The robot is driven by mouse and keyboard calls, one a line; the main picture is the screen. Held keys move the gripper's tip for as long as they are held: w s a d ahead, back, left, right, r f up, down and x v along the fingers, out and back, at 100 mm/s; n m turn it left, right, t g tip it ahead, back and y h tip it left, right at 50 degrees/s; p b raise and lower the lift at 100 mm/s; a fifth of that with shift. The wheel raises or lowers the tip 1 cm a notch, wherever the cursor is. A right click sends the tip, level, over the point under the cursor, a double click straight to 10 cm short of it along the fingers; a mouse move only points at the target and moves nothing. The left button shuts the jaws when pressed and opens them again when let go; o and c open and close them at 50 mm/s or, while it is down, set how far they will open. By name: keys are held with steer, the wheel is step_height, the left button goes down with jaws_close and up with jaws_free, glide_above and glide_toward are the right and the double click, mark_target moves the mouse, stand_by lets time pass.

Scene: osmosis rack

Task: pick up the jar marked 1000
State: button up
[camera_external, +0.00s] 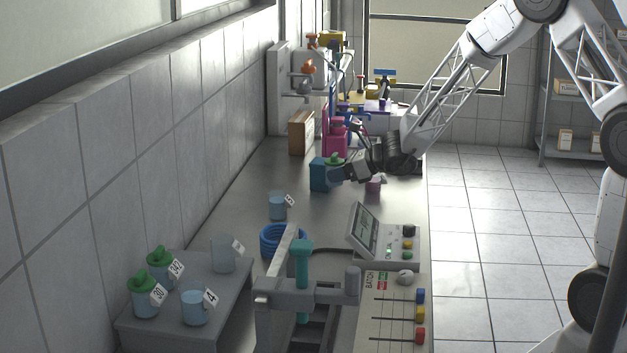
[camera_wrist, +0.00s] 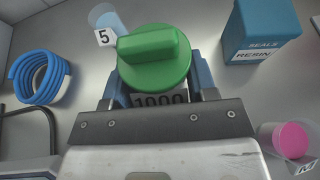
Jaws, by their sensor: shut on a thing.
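The jar marked 1000 (camera_wrist: 154,64) has a green lid with a raised bar handle and sits between my gripper's fingers in the wrist view. Its 1000 label shows just above the gripper's dark plate. My gripper (camera_wrist: 159,90) is shut on this jar, with a blue finger on each side. In the external view the green lid (camera_external: 334,159) shows at the end of my gripper (camera_external: 342,174), beside a blue box. The jar's lower body is mostly hidden, and I cannot tell whether it touches the bench.
The blue resin seals box (camera_wrist: 264,32) stands close by. A cup marked 5 (camera_wrist: 108,20), a blue coil (camera_wrist: 38,78) and a cup with pink contents (camera_wrist: 290,139) are around. Several labelled jars stand on a low side table (camera_external: 234,290). A control panel (camera_external: 385,235) sits nearer the camera.

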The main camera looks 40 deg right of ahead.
mark_target(338, 161)
step_height(338, 161, up, 21)
stand_by(0.4)
